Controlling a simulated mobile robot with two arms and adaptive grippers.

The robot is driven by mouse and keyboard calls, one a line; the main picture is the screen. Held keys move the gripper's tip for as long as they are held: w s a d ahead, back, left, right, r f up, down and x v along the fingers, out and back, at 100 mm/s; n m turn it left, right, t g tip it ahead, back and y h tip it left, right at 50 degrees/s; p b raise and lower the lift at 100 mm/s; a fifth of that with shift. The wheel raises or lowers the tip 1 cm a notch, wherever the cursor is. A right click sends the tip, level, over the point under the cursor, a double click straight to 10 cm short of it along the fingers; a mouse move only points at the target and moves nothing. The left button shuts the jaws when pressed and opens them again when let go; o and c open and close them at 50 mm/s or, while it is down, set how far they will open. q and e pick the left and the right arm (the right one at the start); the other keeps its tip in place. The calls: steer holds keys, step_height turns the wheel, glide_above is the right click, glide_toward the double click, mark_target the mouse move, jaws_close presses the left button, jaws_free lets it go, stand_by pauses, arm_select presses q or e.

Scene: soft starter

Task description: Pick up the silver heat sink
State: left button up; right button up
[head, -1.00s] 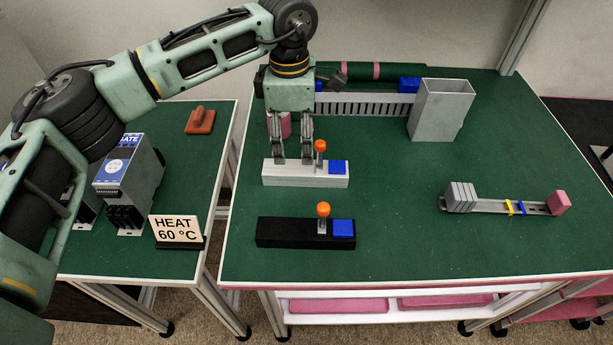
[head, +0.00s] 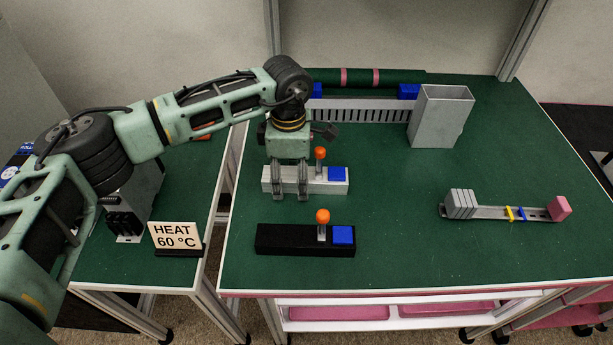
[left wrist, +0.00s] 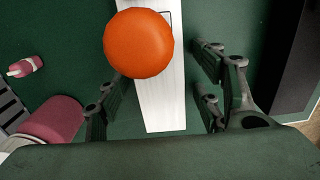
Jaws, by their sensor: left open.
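The silver heat sink (head: 335,187) is a long pale metal bar with an orange knob on a post and a blue block at its right end. It lies on the green table. My left gripper (head: 289,195) is open at the bar's left part, its fingers covering some of the front face in the head view. In the left wrist view the bar (left wrist: 163,105) runs between the spread fingers with gaps on both sides, and the orange knob hides part of it. My right gripper is not in view.
A similar black bar (head: 285,238) lies just in front. A grey open box (head: 438,118) and a slotted rail (head: 370,109) stand behind. A rail with grey plates (head: 484,208) lies at right. The HEAT 60 °C sign (head: 175,237) is on the left table. The middle right is clear.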

arm_select(q)
steer(key=shift+c, duration=0.5)
steer(key=shift+r, duration=0.1)
jaws_close()
step_height(320, 180, up, 4)
steer(key=shift+w+r+b, duration=0.1)
steer(key=shift+b, duration=0.65)
steer(key=s+d+r+b, duration=0.2)
steer(key=s+d+r, duration=0.3)
steer(key=d, duration=0.5)
steer(key=shift+s+d+r, duration=0.25)
steer(key=shift+s+r, duration=0.05)
steer(key=shift+r, duration=0.6)
steer(key=shift+w+a, duration=0.1)
steer(key=shift+a, duration=0.05)
glide_above(292, 173)
steer(key=shift+a+b, duration=0.1)
steer(key=shift+b, duration=0.25)
